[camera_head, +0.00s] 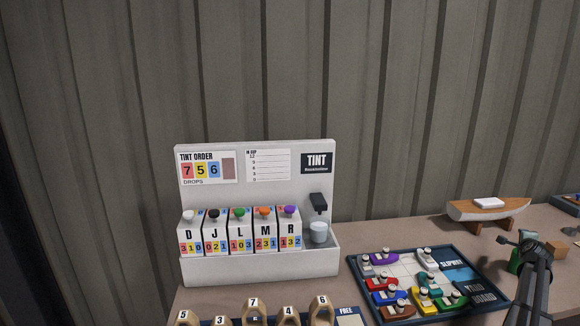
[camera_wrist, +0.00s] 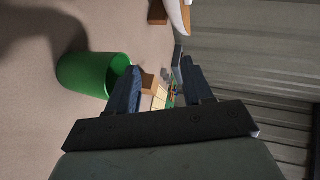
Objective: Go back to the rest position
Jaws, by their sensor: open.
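My gripper (camera_wrist: 160,84) is open in the wrist view, with its two dark fingers apart and nothing between them. In the head view my gripper (camera_head: 527,240) is at the right, above the bench and in front of a green cup. The green cup (camera_wrist: 88,74) is beside the left finger in the wrist view, apart from it as far as I can tell. The same green cup (camera_head: 514,262) is partly hidden by my arm in the head view.
A yard board (camera_head: 492,300) with several coloured toy boats lies left of my arm. The tint station (camera_head: 260,268) with lettered blocks stands at centre. A wooden boat hull (camera_head: 488,211) rests on a stand behind, and a small wooden block (camera_head: 557,250) is at the right. Air above the bench is clear.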

